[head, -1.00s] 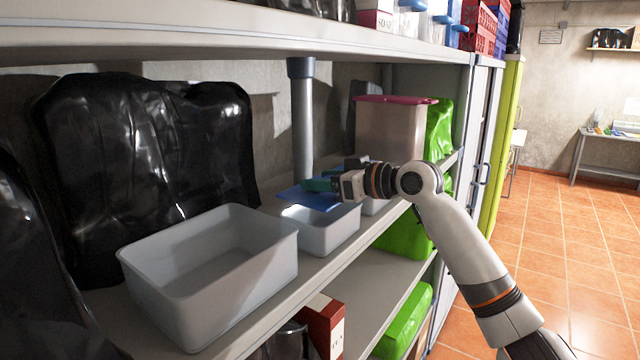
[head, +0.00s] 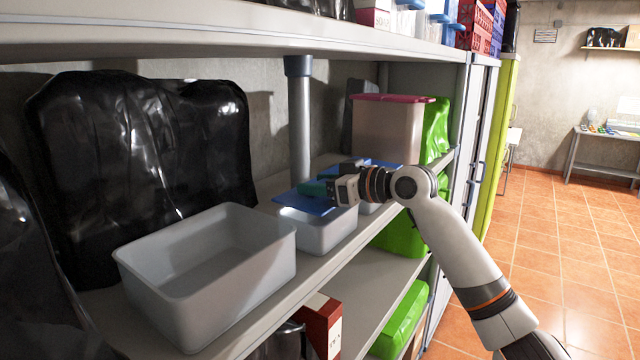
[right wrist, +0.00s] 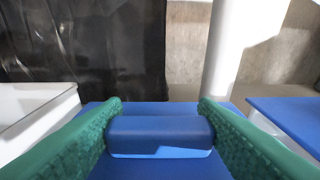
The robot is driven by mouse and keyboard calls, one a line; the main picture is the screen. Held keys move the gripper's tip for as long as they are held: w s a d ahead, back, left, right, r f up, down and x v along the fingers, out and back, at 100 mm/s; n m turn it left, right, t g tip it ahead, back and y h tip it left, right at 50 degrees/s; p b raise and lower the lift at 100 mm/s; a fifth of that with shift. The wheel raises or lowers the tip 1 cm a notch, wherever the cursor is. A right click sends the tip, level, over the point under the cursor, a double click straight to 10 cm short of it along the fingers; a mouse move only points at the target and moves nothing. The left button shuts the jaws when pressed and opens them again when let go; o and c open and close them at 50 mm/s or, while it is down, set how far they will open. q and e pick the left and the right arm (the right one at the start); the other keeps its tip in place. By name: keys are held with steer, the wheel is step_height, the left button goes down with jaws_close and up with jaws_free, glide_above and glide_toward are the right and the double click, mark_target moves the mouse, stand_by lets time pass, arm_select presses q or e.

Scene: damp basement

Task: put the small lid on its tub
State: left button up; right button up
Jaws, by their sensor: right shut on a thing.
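The small blue lid (head: 303,204) has a raised block handle (right wrist: 160,134). My right gripper (head: 318,188) is shut on this handle, with one green finger on each side in the right wrist view (right wrist: 160,118). The lid is over the small white tub (head: 335,234), covering much of its opening in the head view. I cannot tell whether lid and rim touch. The tub stands on the shelf, its far side hidden by lid and gripper. My left gripper is not in view.
A larger open tub (head: 205,292) stands at the left. Another tub (head: 368,208) with a blue lid (right wrist: 290,120) is close on the right. A grey post (head: 299,120) and black bags (head: 145,160) stand behind. The upper shelf (head: 250,38) hangs overhead.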

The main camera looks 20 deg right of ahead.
steer(key=shift+f+b, duration=0.5)
steer(key=shift+f, duration=0.45)
steer(key=shift+f, duration=0.3)
steer(key=o, duration=1)
steer(key=shift+o, duration=0.2)
